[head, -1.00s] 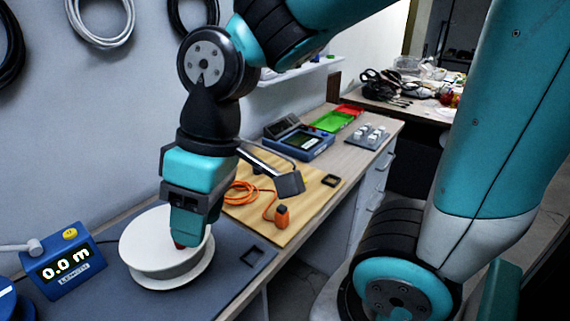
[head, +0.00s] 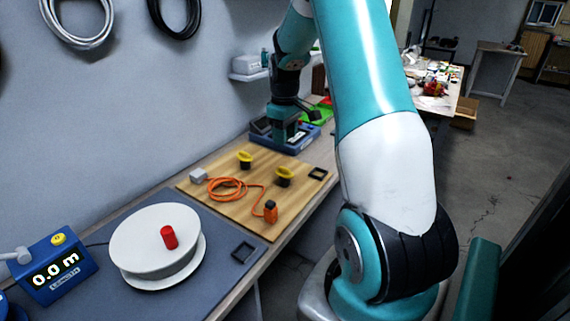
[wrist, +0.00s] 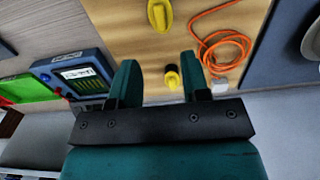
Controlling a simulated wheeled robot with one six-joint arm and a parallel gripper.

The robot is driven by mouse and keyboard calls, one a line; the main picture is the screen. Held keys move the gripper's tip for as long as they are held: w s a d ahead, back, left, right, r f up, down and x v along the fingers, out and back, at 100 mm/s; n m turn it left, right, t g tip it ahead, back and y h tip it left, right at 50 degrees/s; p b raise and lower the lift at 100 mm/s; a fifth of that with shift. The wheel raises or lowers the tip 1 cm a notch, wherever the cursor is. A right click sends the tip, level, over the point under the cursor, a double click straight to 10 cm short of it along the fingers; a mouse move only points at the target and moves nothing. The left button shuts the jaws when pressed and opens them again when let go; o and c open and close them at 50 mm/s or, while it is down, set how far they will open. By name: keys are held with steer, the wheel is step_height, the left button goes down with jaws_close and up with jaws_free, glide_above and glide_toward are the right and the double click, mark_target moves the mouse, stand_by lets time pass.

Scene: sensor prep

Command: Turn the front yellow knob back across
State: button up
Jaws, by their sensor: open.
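Two yellow knobs on black bases stand on the wooden board. The front yellow knob (head: 284,177) is the one nearer my side of the bench; in the wrist view it (wrist: 160,14) lies near the top edge, beyond my fingertips. The back yellow knob (head: 245,160) is nearer the wall; in the wrist view it (wrist: 172,77) appears between the fingers, not gripped. My gripper (wrist: 160,72) is open and empty. In the head view my gripper (head: 283,145) is above the board's far end by the blue meter, apart from both knobs.
An orange cable (head: 228,189) with an orange plug (head: 270,211) lies on the board (head: 240,218). A blue meter (head: 301,138) and green tray (wrist: 28,84) are beyond. A white reel (head: 140,238) with a red handle and a blue length display (head: 55,266) stand nearer.

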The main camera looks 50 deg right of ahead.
mark_target(285, 168)
step_height(285, 168, down, 11)
steer(key=shift+r+p, duration=0.15)
steer(key=shift+p, duration=0.5)
jaws_close()
